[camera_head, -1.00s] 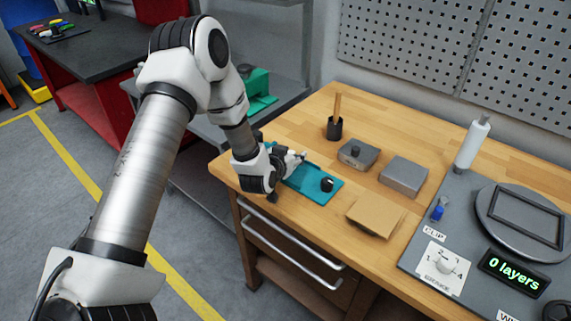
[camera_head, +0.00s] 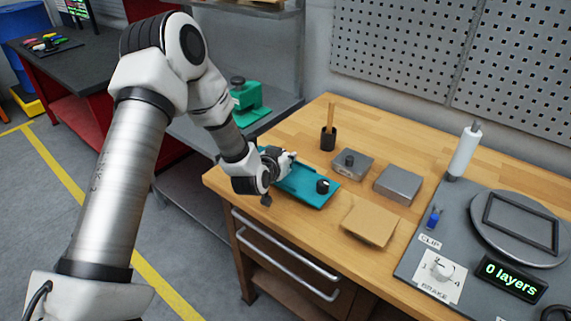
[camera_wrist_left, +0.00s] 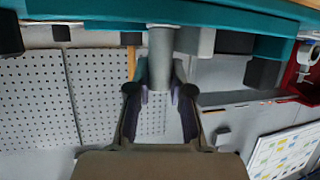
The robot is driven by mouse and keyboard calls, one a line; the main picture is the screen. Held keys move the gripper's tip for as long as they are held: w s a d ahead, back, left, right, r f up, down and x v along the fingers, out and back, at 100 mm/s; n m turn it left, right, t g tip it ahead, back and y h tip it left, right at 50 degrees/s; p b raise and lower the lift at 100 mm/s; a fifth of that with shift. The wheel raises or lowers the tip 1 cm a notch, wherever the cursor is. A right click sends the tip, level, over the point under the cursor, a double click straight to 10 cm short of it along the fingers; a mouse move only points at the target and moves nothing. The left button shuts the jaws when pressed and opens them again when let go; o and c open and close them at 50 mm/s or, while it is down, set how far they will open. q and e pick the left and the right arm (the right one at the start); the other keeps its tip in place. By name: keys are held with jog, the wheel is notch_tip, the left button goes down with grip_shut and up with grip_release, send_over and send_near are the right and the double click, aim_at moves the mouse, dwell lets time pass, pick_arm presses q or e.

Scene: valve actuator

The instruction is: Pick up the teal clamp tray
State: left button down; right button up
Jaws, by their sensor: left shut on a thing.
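The teal clamp tray (camera_head: 304,190) is a flat plate with a black knob (camera_head: 322,186), at the left end of the wooden bench. It looks level and slightly above the bench top; the gap is hard to see. My left gripper (camera_head: 284,160) is at its left end, partly hidden by my own wrist. In the left wrist view, my left gripper (camera_wrist_left: 160,98) is shut on a grey round post at the tray, and the teal tray (camera_wrist_left: 110,12) spans the top of the picture. My right gripper does not show.
Near the tray are a black cup (camera_head: 327,139) with a wooden stick, two grey blocks (camera_head: 352,164) (camera_head: 398,184) and a tan sheet stack (camera_head: 369,223). A grey station with a turntable (camera_head: 486,240) is at the right. A teal clamp device (camera_head: 245,103) stands on the shelf behind.

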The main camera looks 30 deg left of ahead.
pick_arm(q)
jog(key=shift+s+r, duration=0.15)
jog(key=shift+r, duration=0.15)
jog(key=s+r+p, duration=0.1)
jog(key=s+p, duration=0.1)
jog(key=s, duration=1.3)
jog(key=shift+s+a+r, duration=0.25)
jog(key=shift+s, duration=0.1)
